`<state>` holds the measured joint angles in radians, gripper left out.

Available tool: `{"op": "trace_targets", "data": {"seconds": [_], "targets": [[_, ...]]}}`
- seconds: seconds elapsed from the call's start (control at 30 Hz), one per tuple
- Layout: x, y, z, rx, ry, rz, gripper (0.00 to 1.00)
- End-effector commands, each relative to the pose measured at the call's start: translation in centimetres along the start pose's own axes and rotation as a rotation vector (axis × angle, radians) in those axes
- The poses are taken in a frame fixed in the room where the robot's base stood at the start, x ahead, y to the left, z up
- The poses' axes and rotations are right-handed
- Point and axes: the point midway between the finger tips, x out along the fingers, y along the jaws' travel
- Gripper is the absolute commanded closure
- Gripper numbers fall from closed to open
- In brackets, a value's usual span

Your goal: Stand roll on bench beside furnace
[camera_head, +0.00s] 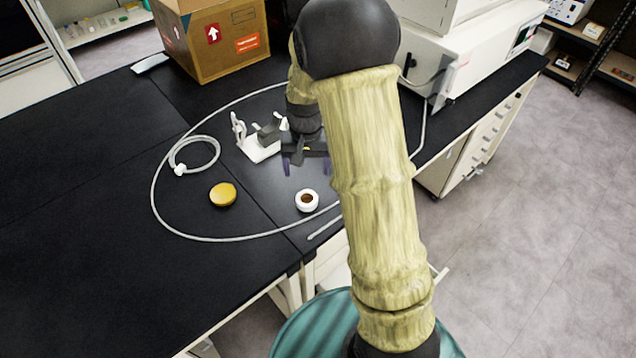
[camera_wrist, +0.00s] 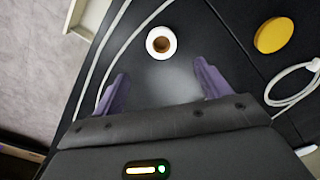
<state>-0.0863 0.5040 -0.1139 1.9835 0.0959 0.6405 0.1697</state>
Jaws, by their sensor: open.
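The roll (camera_head: 307,200) is a small white ring with a brown core, on the black bench (camera_head: 90,215) near its front edge. In the wrist view the roll (camera_wrist: 161,42) lies ahead of my fingertips, between their lines and apart from them. My gripper (camera_head: 306,166) is above the bench behind the roll, open and empty, with its purple fingers spread; it also shows in the wrist view (camera_wrist: 160,85). A white boxy machine (camera_head: 480,55) with a side panel stands at the back right; I cannot tell whether it is the furnace.
A yellow round object (camera_head: 223,194) lies left of the roll. A coiled white cable (camera_head: 195,155) and a long pale tube (camera_head: 153,190) loop around this area. A white and grey holder (camera_head: 258,140) stands beside my gripper. A cardboard box (camera_head: 215,40) is at the back. The left bench is clear.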

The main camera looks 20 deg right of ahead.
Motion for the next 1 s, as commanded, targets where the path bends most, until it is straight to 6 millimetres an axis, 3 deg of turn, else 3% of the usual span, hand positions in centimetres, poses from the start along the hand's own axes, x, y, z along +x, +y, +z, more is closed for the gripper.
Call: {"op": "trace_targets", "data": {"seconds": [0.3, 0.6, 1.0], "targets": [[-4.1, 1.9, 7.3, -0.121, 0.105, -0.027, 0.24], [-5.8, 3.6, 14.2, -0.243, 0.201, -0.027, 0.24], [-5.8, 4.0, 15.1, -0.259, 0.212, -0.025, 0.24]]}}
